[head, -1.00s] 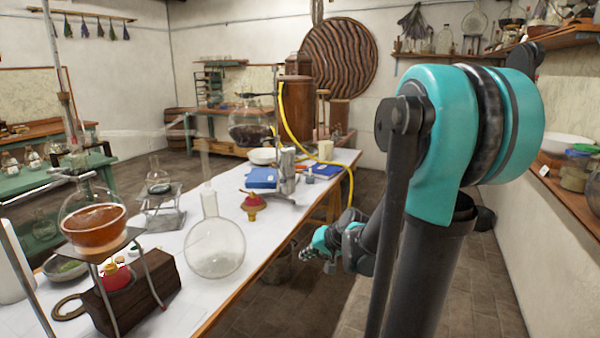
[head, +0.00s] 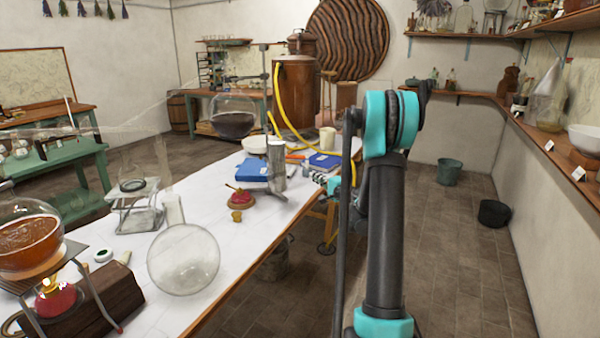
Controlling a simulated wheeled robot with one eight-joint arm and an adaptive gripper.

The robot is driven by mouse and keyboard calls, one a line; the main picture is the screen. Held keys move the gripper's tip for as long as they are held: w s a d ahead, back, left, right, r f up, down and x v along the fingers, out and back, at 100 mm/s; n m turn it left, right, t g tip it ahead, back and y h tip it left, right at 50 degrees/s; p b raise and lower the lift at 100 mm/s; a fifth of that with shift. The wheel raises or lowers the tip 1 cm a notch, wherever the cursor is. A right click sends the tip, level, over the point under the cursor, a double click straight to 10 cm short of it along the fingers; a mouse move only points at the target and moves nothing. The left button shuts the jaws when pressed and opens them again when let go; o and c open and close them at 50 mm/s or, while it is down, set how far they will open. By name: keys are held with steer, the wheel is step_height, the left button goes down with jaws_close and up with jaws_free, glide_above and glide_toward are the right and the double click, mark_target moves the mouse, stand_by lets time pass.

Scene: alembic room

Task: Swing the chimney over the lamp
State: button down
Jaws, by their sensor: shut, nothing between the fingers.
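A grey metal cylinder (head: 277,163), which looks like the chimney, stands upright by a tall rod stand near the table's right edge. A round flask of dark liquid (head: 234,122) is held high to its left. A small red and brass lamp (head: 241,200) sits on the white table in front of it. Another red lamp (head: 55,299) burns under a flask of amber liquid at the left. I cannot tell which lamp belongs with the cylinder. My gripper (head: 318,178) is shut and empty, just right of the cylinder by the table edge; my arm partly hides the area behind it.
The white table (head: 215,285) holds a clear round flask (head: 184,259), a wire stand (head: 133,205), a blue box (head: 253,171) and a blue book (head: 324,161). A yellow hose (head: 282,115) runs behind the cylinder. Open floor (head: 445,265) lies to the right.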

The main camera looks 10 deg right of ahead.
steer(key=w+a, duration=0.7)
steer(key=a, duration=0.1)
steer(key=shift+w+a, duration=0.25)
steer(key=shift+a, duration=0.1)
